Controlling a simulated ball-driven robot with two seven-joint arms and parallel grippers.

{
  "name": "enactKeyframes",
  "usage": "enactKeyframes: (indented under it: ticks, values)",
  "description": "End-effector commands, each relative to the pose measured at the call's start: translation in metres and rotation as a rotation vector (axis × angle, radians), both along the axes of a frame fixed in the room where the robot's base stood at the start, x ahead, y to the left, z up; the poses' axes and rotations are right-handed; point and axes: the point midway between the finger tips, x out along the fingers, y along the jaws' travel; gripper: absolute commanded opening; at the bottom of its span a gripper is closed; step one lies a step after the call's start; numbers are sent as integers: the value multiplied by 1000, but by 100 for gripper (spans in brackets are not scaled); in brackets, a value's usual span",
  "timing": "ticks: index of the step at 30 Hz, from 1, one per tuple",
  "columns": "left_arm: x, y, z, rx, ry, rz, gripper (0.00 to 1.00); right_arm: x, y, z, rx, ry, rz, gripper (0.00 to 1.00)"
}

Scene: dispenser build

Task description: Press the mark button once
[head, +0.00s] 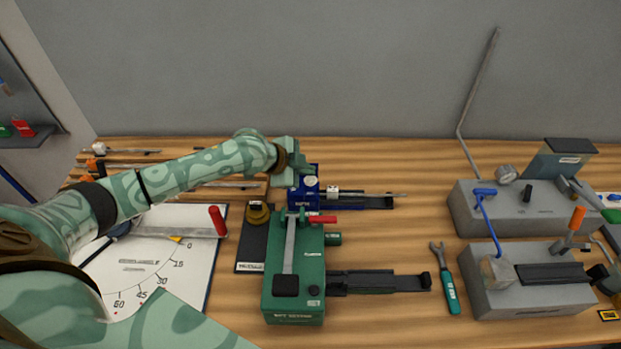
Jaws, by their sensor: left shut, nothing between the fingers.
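My left gripper (297,172) is at the end of the green patterned arm that comes in from the left. It is shut and empty, right at the blue device (314,202) at the back of the bench. Whether it touches the device cannot be told. A pale round part (311,182) shows on the blue device, just beside the fingers. No label in view reads clearly as the mark button. My right gripper is not in view.
A red handle (323,219) sticks out from the green machine. A green-handled wrench (449,285) lies on the wooden bench to its right. Two grey machines (467,221) with levers stand at the right. A white angle chart (200,262) lies under my arm.

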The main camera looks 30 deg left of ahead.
Motion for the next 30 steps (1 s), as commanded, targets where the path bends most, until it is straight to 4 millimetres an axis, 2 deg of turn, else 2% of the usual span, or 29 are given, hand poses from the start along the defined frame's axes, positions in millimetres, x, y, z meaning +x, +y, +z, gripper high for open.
enactKeyframes:
  ticks: [9, 30]
  values:
    - [0, 0, -8, -1, 0, 1, 0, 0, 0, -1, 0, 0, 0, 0]
    - [0, 0, -12, 0, 0, 0, 0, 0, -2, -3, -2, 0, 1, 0]
